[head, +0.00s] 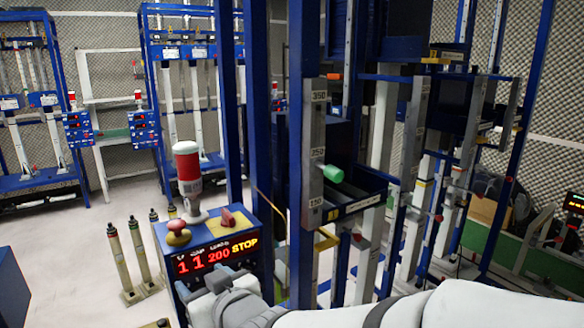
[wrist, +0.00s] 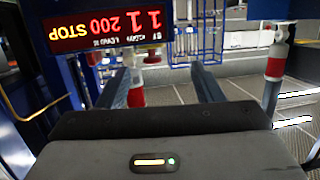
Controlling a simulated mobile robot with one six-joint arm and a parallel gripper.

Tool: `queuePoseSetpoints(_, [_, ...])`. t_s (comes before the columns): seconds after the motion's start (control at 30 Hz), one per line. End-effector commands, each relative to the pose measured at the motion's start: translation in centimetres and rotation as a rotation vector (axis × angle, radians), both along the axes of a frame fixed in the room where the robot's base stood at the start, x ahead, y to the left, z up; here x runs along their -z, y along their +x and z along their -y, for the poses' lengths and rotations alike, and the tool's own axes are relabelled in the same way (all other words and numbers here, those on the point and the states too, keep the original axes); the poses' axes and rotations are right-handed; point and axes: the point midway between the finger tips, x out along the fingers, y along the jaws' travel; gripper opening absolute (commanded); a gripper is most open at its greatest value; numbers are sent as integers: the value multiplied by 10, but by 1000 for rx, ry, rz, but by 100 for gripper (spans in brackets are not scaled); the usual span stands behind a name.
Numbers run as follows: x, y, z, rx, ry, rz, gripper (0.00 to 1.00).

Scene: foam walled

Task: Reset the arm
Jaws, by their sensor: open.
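My arm (head: 350,312) reaches in from the bottom right of the head view, and its grey end is in front of the blue control box (head: 205,285). In the wrist view my gripper (wrist: 164,80) has its two dark fingers spread apart with nothing between them. The control box's red display (wrist: 108,30) shows upside down beyond the fingers, with the digits "11", "200" and "STOP". I cannot tell the exact gap between my gripper and the box.
The box carries a red mushroom button (head: 178,231), a red switch (head: 229,219) and a red-white beacon (head: 188,180). Several thin posts (head: 138,250) stand left. Pale floor (head: 60,270) is open beyond them.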

Motion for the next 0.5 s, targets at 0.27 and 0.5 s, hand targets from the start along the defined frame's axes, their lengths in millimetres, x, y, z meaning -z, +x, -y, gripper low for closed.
queuePoseSetpoints(0.27, [30,19,87,176,-152,-218,60])
queuePoseSetpoints(0.5, [64,-12,211,420,-308,-584,60])
